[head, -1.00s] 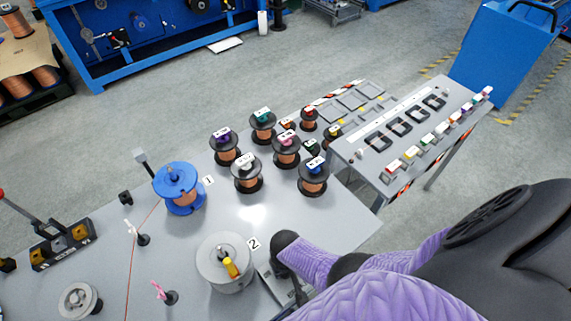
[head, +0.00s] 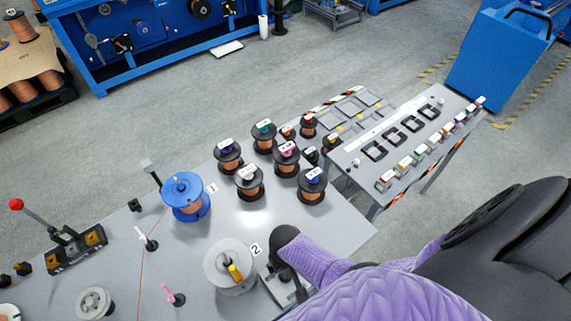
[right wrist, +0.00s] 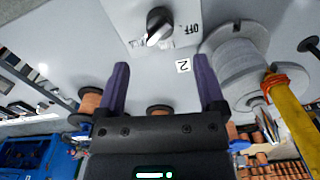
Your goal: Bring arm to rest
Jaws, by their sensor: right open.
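My right arm, in a purple sleeve, comes in from the right in the head view. Its dark wrist end is over the front of the grey table (head: 215,290), beside the grey spool marked 2 (head: 230,266). In the right wrist view my right gripper (right wrist: 162,82) is open, with its two purple fingers apart and nothing between them. A black rotary knob (right wrist: 159,25) on a light plate marked OFF lies beyond the fingertips. The grey spool with its yellow handle also shows at the right of that view (right wrist: 238,62). My left gripper is not in view.
A blue spool marked 1 (head: 185,197) stands left of several copper spools (head: 248,184). A grey side panel (head: 410,140) with coloured labels adjoins the table's right end. A lever fixture (head: 75,248) is at left. The table's front right surface (head: 335,220) is clear.

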